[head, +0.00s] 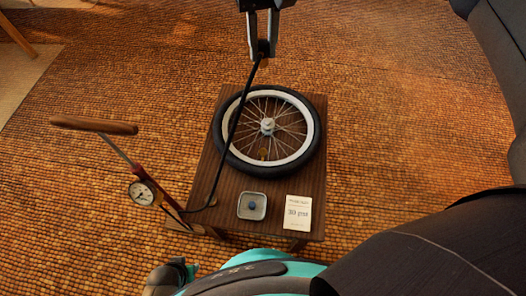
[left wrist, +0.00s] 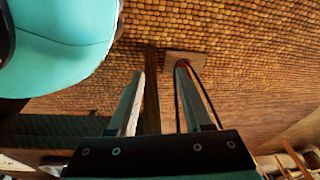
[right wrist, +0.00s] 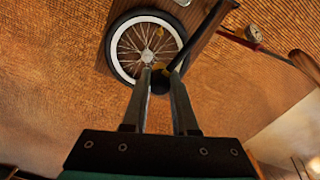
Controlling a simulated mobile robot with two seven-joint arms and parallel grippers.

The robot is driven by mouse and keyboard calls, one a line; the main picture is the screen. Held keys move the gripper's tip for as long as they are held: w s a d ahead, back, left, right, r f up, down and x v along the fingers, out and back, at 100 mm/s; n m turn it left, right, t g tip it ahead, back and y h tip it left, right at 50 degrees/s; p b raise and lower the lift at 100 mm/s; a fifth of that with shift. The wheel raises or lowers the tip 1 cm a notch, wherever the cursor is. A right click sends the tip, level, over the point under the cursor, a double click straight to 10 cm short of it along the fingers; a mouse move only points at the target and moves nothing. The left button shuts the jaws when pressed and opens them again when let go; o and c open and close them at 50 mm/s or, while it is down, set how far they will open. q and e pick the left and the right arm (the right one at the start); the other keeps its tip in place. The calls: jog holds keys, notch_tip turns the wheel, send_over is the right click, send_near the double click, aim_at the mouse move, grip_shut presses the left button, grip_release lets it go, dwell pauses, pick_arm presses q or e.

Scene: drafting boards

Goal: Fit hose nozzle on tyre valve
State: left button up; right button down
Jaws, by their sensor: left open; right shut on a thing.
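The wheel (head: 309,118), with a black tyre and white rim, lies flat on a low wooden table (head: 204,170). A small brass-coloured piece near its lower inner rim (head: 263,153) may be the valve; it is too small to be sure. My right gripper (head: 263,48) is shut on the hose nozzle (right wrist: 160,80), beyond the wheel's far edge and apart from it. The black hose (head: 238,108) runs from the nozzle across the wheel to the pump (head: 165,199). My left gripper (left wrist: 160,72) is open and empty; the left wrist view shows floor and the pump's foot beyond it.
The pump's wooden handle (head: 93,125) and gauge (head: 143,193) stand left of the table. A small square dish (head: 243,213) holding a blue piece and a "30 psi" card (head: 298,217) lie on the table's near side. The woven floor (head: 400,130) to the right is clear.

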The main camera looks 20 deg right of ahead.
jog(key=shift+f+b, duration=0.6)
jog(key=shift+f, duration=0.35)
jog(key=shift+f+b, duration=0.6)
jog(key=shift+f, duration=0.2)
jog(key=shift+f+b, duration=0.65)
jog(key=shift+f, duration=0.15)
pick_arm(q)
jog(key=shift+w+d+r+t+b, duration=0.8)
jog(key=shift+w+r+b, duration=0.85)
jog(key=shift+r, duration=3.05)
jog(key=shift+w+d+r+t+b, duration=0.5)
jog(key=shift+w+d+r+b, duration=0.8)
jog(key=shift+r, duration=3.35)
jog(key=w+d+r+t+h+b, duration=0.3)
jog(key=w+d+t+h+b, duration=0.2)
jog(key=d+t, duration=0.5)
jog(key=shift+w+t+h+b, duration=0.3)
jog(key=shift+t+h+b, duration=0.35)
jog(key=shift+b, duration=0.25)
pick_arm(e)
jog(key=shift+f, duration=13.7)
